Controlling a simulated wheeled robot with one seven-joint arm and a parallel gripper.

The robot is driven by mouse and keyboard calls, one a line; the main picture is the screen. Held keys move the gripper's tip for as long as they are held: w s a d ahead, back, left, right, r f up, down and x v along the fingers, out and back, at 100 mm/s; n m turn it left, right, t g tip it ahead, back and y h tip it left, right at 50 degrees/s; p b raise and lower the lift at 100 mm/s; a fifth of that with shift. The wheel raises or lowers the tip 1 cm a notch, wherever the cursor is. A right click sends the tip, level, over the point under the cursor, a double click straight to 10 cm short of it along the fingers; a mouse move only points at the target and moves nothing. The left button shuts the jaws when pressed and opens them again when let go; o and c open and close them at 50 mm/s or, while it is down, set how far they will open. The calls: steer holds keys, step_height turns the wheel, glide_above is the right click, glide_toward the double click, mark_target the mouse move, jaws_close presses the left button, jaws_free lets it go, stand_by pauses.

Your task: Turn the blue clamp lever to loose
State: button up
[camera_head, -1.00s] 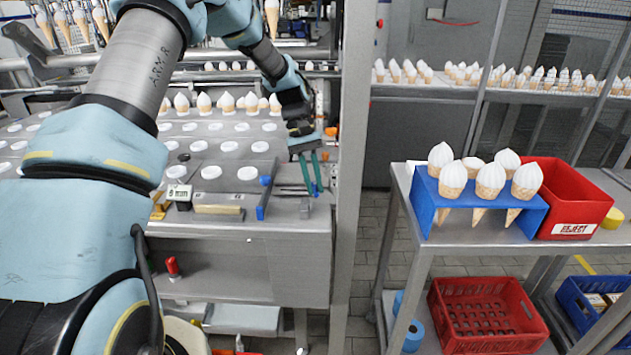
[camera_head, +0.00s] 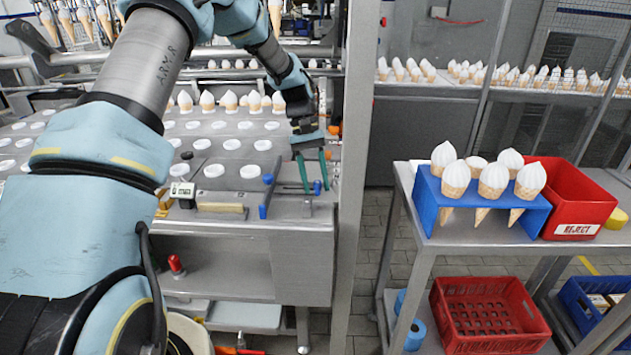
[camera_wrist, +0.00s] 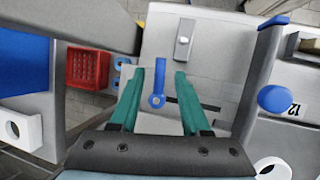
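A small blue lever (camera_wrist: 158,84) with a round pivot end stands on a grey plate in the wrist view, between my fingers with a gap on each side. In the head view a bit of blue (camera_head: 317,187) shows between the fingertips, largely hidden. My gripper (camera_wrist: 160,73) has two green fingers spread apart, holding nothing. In the head view my gripper (camera_head: 316,189) points down over the right end of the machine bench. A longer blue bar with a round knob (camera_wrist: 272,98) stands to the right in the wrist view. It also shows left of my gripper in the head view (camera_head: 267,196).
A metal post (camera_head: 356,150) rises just right of my gripper. A gauge box (camera_head: 182,191) and a wooden-handled block (camera_head: 221,208) sit on the bench at left. A cart holds a blue cone rack (camera_head: 428,197) and a red reject bin (camera_head: 575,229).

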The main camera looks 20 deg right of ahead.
steer(key=shift+r, duration=0.1)
steer(key=b+v, duration=0.3)
steer(key=v, duration=0.7)
steer(key=shift+r, duration=0.3)
steer(key=shift+w+a, duration=0.1)
steer(key=shift+w, duration=0.05)
steer(key=a, duration=0.3)
steer(key=a+t, duration=0.1)
steer(key=a, duration=0.2)
steer(key=a+f+n+t, duration=0.1)
steer(key=a, duration=0.2)
steer(key=shift+s+a, duration=0.4)
steer(key=s+a+f+n+t, duration=0.1)
steer(key=s+a+f+t, duration=0.1)
steer(key=s+a, duration=0.5)
steer(key=s+a+f+n+t, duration=0.1)
steer(key=s+a, duration=0.5)
steer(key=a, duration=0.9)
steer(key=shift+s+f+t, duration=0.35)
steer(key=shift+f+t, duration=0.2)
steer(key=shift+t, duration=0.25)
